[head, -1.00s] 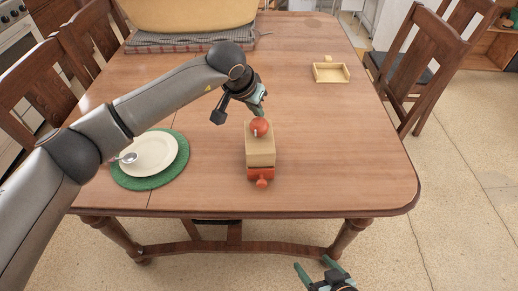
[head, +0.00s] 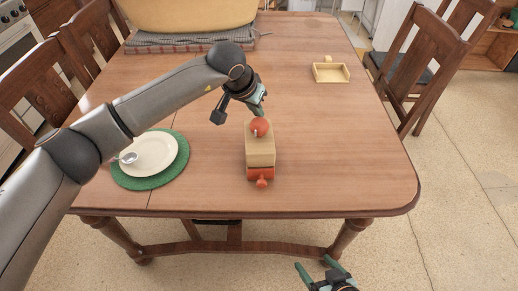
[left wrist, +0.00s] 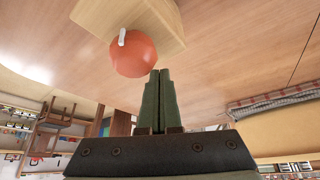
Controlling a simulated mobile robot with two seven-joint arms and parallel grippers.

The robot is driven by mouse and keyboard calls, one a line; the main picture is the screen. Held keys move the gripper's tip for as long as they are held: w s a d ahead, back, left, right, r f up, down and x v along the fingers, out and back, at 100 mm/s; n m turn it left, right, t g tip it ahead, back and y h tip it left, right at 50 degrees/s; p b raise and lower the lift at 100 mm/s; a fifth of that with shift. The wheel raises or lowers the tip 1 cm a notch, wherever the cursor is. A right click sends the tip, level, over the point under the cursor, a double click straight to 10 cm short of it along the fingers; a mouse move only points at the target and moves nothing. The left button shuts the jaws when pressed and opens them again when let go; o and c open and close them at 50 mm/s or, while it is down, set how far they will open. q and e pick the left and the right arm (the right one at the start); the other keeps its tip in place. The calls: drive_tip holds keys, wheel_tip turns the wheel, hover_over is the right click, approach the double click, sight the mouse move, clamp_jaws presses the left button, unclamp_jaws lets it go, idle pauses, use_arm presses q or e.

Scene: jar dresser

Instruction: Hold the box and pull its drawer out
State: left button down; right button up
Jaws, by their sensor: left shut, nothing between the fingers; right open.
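The box (head: 260,152) is a small pale wooden block standing on the table. The red drawer (head: 260,173) with a round red knob is at the box's near end. My left gripper (head: 263,111) is shut and empty, just behind the red-orange object at the box's far end; whether it touches is unclear. My right gripper (head: 317,268) is open and empty, low in front of the table's near edge, away from the box.
A white plate (head: 150,153) with a small spoon-like item lies on a green round mat (head: 180,174) to the left. A small open wooden tray (head: 331,73) with a knob lies at the back right. The table (head: 345,150) is clear right of the box.

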use_arm(q)
drive_tip(key=shift+f, duration=0.3)
idle(0.4)
idle(0.3)
drive_tip(key=shift+r, duration=0.25)
wheel_tip(320, 180, up, 6)
drive_tip(key=shift+f+p, duration=0.15)
drive_tip(key=shift+p, duration=1.05)
